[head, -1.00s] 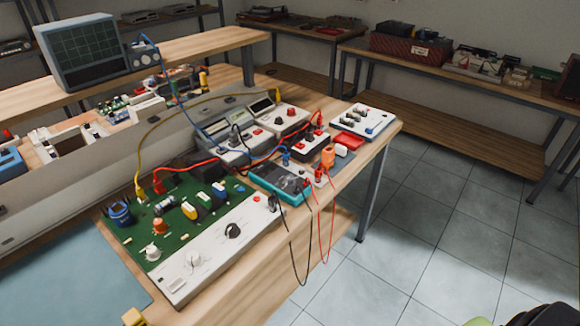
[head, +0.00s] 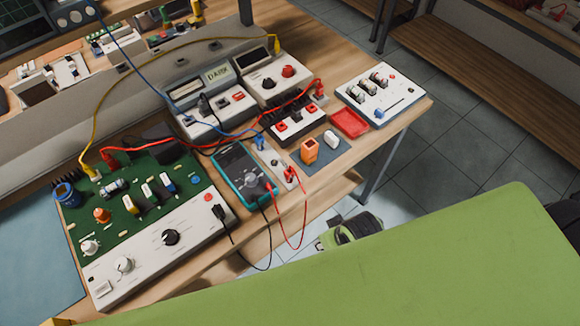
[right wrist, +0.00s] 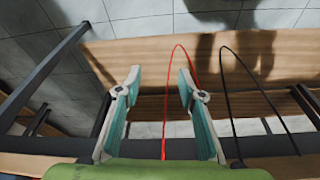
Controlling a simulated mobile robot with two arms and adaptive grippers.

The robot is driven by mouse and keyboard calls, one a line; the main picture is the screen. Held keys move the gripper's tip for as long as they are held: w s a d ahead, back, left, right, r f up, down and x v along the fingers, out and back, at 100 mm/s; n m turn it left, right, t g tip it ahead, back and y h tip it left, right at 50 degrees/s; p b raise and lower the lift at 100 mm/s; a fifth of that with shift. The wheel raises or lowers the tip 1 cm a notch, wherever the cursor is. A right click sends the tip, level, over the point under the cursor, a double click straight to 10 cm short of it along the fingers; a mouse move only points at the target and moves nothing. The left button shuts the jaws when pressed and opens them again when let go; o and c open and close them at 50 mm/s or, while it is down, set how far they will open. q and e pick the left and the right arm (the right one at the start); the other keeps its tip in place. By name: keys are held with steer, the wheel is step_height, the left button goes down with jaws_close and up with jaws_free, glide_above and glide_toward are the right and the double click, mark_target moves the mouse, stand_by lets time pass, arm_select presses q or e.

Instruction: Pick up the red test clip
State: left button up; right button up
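Several red clips or plugs show in the head view, and I cannot tell which is the task's clip. One red clip (head: 290,174) stands on a small white plate beside the teal multimeter (head: 241,174), where a looping red lead (head: 304,215) ends. Another red clip (head: 109,161) is on the green circuit board (head: 130,212), and a third red clip (head: 319,88) is behind the terminal block. My right gripper (right wrist: 160,75) is open and empty in the right wrist view, with the hanging red lead (right wrist: 178,48) showing between its fingers. My left gripper is not in view.
A black lead (right wrist: 255,75) hangs beside the red one. My green arm covers the lower right of the head view. A wooden shelf (right wrist: 255,45) lies below.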

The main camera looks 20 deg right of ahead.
steer(key=w+a+r+y+p, duration=0.15)
steer(key=a+r, duration=0.25)
steer(key=r, duration=1)
steer(key=w+a+r+n+y, duration=0.2)
steer(key=w+a+r+n, duration=0.1)
steer(key=w+a+r, duration=0.6)
step_height(320, 180, up, 5)
steer(key=m+g+h, duration=0.1)
steer(key=g+h, duration=0.2)
steer(key=h, duration=0.1)
glide_above(289, 171)
step_height(289, 171, down, 8)
steer(key=shift+w+a+r+p, duration=0.1)
steer(key=shift+w+r+p, duration=0.1)
steer(key=shift+p, duration=0.45)
steer(key=shift+s+f+p, duration=0.15)
steer(key=shift+f+p, duration=0.15)
steer(key=shift+f, duration=0.3)
step_height(289, 171, down, 4)
steer(key=shift+f+p, duration=0.15)
steer(key=shift+p, duration=0.3)
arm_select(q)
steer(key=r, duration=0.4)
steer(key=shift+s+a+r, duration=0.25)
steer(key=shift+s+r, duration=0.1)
arm_select(e)
steer(key=c, duration=1)
